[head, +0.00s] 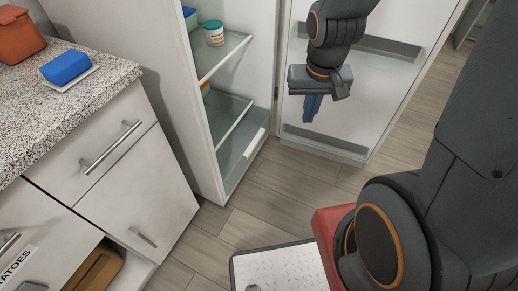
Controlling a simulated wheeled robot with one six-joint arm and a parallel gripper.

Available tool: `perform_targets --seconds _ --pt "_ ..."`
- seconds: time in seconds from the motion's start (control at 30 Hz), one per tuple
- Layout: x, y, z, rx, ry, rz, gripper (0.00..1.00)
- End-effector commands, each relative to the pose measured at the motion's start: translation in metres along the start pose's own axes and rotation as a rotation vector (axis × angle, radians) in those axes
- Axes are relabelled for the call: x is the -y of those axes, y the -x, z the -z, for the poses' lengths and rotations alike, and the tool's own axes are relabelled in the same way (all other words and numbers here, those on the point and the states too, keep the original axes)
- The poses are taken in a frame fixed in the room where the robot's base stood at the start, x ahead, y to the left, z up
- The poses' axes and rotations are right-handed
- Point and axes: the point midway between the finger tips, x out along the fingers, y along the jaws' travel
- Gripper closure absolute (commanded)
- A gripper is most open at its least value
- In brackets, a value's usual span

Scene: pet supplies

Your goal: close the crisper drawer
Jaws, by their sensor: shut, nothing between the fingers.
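The open fridge (180,100) stands at the back centre, with its door swung out to the right. The crisper drawer (236,160) is the grey-white bin at the bottom of the fridge, with a pale handle strip (256,142) along its front. From this angle I cannot tell how far it stands out. My gripper (312,108) points down in front of the fridge door's inner side, to the right of and above the drawer. Its blue fingers are together and empty, apart from the drawer.
Glass shelves (222,58) above the drawer hold a small jar (214,33). The fridge door (385,75) has clear bins. A speckled counter (95,100) with drawers stands at left. The wood floor (275,195) before the fridge is clear.

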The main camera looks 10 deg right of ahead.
Motion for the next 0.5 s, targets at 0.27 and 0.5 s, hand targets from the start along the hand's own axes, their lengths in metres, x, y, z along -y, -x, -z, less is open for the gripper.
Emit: perform_targets --seconds 0.27,0.5 --pt "0.005 -0.118 0.043 -0.109 -0.091 0.023 1.00" --pt "0.015 -0.207 0.076 -0.195 -0.167 0.071 1.00"
